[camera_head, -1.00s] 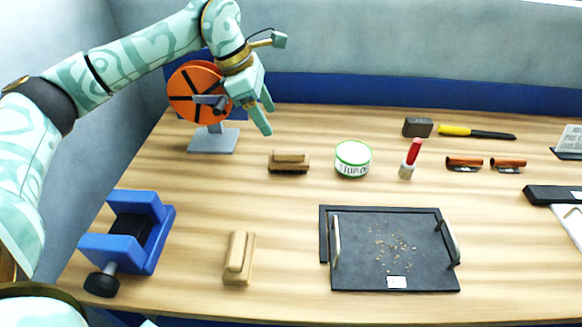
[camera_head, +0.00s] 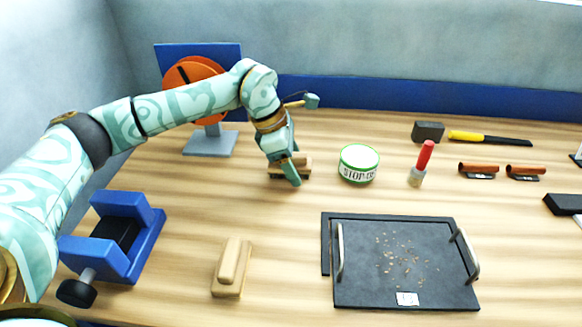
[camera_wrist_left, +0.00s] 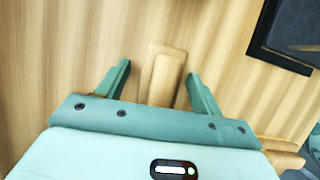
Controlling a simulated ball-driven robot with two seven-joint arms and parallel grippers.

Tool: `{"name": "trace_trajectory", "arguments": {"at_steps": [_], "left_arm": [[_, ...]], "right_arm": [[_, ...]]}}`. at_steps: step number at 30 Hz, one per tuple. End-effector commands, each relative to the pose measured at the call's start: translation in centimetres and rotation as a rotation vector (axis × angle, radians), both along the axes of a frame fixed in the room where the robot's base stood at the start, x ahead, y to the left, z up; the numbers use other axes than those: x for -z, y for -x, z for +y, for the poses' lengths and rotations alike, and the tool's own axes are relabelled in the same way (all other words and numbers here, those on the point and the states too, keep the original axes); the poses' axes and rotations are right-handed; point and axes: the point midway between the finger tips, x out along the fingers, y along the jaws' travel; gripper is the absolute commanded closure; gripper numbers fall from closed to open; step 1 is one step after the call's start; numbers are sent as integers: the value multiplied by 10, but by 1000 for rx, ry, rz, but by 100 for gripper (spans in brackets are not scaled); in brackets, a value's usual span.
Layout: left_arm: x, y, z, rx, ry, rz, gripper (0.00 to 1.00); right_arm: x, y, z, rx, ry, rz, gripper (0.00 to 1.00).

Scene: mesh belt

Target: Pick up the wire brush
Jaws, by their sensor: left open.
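The wire brush (camera_head: 304,169) is a small wooden block with a raised grip, at the back middle-left of the bench. In the head view my left gripper (camera_head: 291,174) comes down over it and hides part of it. In the left wrist view the brush (camera_wrist_left: 163,78) lies between the two spread fingers of the left gripper (camera_wrist_left: 160,78), with a gap on each side. Its lower end is hidden behind the gripper's body. The left gripper is open and holds nothing. My right gripper is not in view.
A wooden float (camera_head: 232,267), a black tray (camera_head: 345,296) and a blue vise (camera_head: 128,240) are nearer. An orange reel (camera_head: 186,78) stands behind.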

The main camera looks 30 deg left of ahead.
Motion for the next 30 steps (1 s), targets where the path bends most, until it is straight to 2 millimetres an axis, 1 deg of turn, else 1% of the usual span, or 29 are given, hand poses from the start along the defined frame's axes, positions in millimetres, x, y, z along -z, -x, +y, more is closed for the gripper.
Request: {"name": "trace_trajectory", "arguments": {"at_steps": [2, 5, 6, 8, 16, 20, 23, 26, 29, 30], "left_arm": [[-1, 0, 0, 0, 0, -1, 34], [-2, 0, 0, 0, 0, -1, 59], [-2, 0, 0, 0, 0, -1, 70], [-2, 0, 0, 0, 0, 0, 85], [-2, 0, 0, 0, 0, -1, 85], [-10, 0, 0, 0, 0, -4, 85], [-23, 0, 0, -1, 1, -5, 85], [-44, 2, -2, 2, 1, -7, 85], [-66, 16, -15, 5, 0, -9, 85], [-77, 22, -21, 6, 0, -10, 85]], "right_arm": [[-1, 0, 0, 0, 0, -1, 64], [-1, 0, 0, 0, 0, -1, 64], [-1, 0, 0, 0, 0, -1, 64], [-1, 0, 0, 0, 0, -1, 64], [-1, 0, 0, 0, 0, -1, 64], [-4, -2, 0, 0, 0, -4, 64], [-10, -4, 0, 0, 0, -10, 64], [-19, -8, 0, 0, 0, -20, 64], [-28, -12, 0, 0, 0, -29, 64], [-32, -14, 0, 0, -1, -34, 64]]}}
